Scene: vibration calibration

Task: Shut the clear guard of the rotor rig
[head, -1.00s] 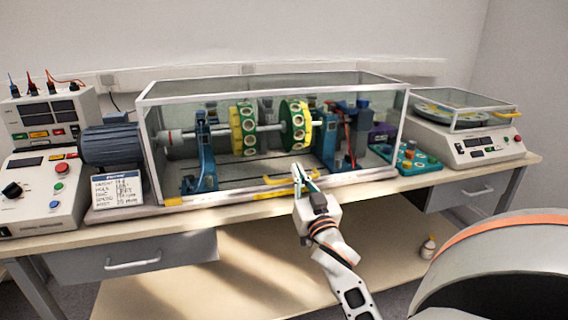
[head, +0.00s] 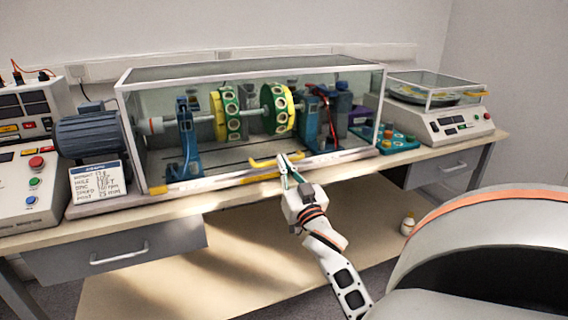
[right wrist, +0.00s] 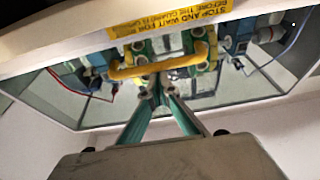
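The clear guard (head: 250,86) of the rotor rig is a glass box with a white frame. In the head view it stands down over the rig, its front lower edge along the base with no clear gap. Inside are green-and-yellow rotor discs (head: 277,108) on a shaft. A yellow handle (head: 262,163) sits low at the front; it also shows in the right wrist view (right wrist: 130,72). My right gripper (head: 284,157) has its teal fingertips together at the handle's right part. I see no grip around the bar; whether they touch it is unclear. My left gripper is not in view.
A motor (head: 90,136) and a label card (head: 97,182) stand left of the guard, by a control box (head: 30,185). A teal tray (head: 392,142) and a balance with a clear cover (head: 450,122) stand right. Drawers sit under the bench.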

